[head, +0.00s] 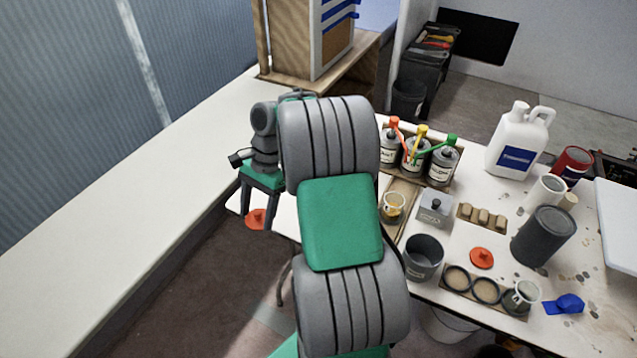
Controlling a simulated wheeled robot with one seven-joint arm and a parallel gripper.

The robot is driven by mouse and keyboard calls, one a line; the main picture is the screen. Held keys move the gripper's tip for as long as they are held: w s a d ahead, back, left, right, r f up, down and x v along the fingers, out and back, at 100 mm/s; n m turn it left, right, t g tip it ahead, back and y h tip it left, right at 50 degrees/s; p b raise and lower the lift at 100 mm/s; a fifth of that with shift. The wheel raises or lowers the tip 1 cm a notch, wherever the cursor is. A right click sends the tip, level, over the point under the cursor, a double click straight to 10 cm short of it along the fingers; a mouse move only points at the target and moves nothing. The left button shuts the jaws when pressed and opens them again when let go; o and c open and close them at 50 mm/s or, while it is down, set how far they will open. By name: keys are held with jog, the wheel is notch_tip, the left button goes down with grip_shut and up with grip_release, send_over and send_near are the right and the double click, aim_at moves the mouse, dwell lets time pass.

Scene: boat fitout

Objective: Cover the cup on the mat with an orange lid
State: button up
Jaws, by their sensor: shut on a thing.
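My gripper (258,213) is at the left, beside the left end of the table, with its fingers pointing down. It is shut on an orange lid (254,224), which hangs level at the fingertips. A second orange lid (482,258) lies on the table at the right. A small clear cup (393,205) with yellowish contents stands uncovered on a brown mat (405,190), right of my arm. Another small cup (523,295) sits in the right end of a holder with round places (455,289). My arm covers the middle of the view and part of the table.
Several bottles with coloured tops (416,155) stand behind the cup. A grey box with a knob (434,209) and a dark grey pot (424,258) stand near it. A white jug (519,140), a dark cylinder (543,236) and a blue item (565,304) are further right.

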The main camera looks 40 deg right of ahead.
jog(key=s+d+m+t+h+p, duration=0.1)
jog(key=s+d+m+t+p, duration=0.15)
jog(key=d+m, duration=0.5)
jog(key=s+d+m+t+h+p, duration=0.1)
jog(key=s+d+m+t+p, duration=0.15)
jog(key=d+m, duration=0.5)
notch_tip(320, 180, down, 6)
jog(key=d+b, duration=0.1)
jog(key=b, duration=0.3)
jog(key=shift+s+b, duration=0.2)
jog(key=shift+b, duration=0.15)
jog(key=shift+p, duration=0.65)
jog(key=shift+f, duration=0.55)
dwell(0.8)
jog(key=o, duration=1.4)
jog(key=shift+s+a, duration=0.1)
jog(key=shift+o, duration=0.4)
jog(key=shift+o, duration=1)
jog(key=shift+f, duration=0.1)
